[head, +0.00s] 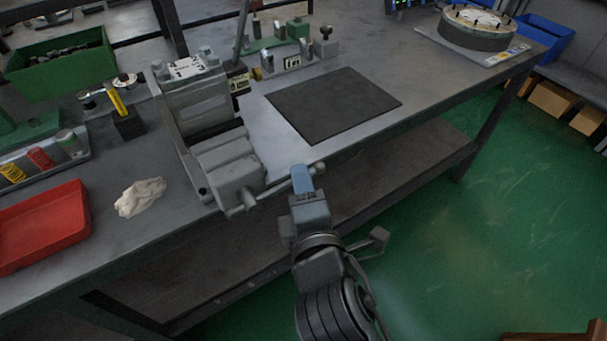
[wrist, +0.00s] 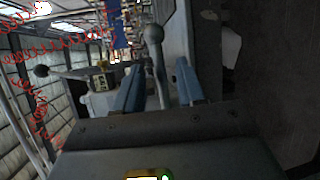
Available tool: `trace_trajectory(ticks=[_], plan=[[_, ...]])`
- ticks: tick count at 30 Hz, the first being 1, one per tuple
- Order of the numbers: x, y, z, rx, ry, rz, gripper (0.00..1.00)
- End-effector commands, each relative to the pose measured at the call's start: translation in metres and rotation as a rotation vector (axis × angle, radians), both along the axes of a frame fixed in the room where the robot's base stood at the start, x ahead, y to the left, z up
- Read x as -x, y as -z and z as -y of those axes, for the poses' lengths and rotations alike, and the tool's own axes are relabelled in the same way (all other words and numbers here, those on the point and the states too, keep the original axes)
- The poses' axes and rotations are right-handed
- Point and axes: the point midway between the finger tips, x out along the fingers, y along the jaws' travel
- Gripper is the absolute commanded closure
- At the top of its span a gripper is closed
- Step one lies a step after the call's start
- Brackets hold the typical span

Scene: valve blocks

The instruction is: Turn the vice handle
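The grey vice (head: 222,160) stands at the front edge of the bench. Its handle (head: 272,190) is a slim bar with ball ends, slanting up to the right from the screw at the vice's front. My gripper (head: 302,178), with blue fingers, is at the right end of this bar. In the wrist view the handle (wrist: 154,40) runs between the two blue fingers of my gripper (wrist: 160,70), with a gap visible on each side. The fingers are open around the bar. In the head view the fingers partly hide the bar near its right ball end.
A black mat (head: 335,104) lies on the bench right of the vice. A white rag (head: 140,196) and a red tray (head: 42,226) lie to the left. The green floor (head: 480,240) right of my arm is mostly clear. A lower shelf (head: 390,165) runs under the bench.

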Motion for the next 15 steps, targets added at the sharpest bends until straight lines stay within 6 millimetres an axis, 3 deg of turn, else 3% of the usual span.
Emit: trace_trajectory(ticks=[6,15], plan=[[-0.022,0.004,-0.004,-0.001,0.0,0.0,0.61],[-0.026,0.005,-0.005,-0.002,-0.001,-0.001,0.61]])
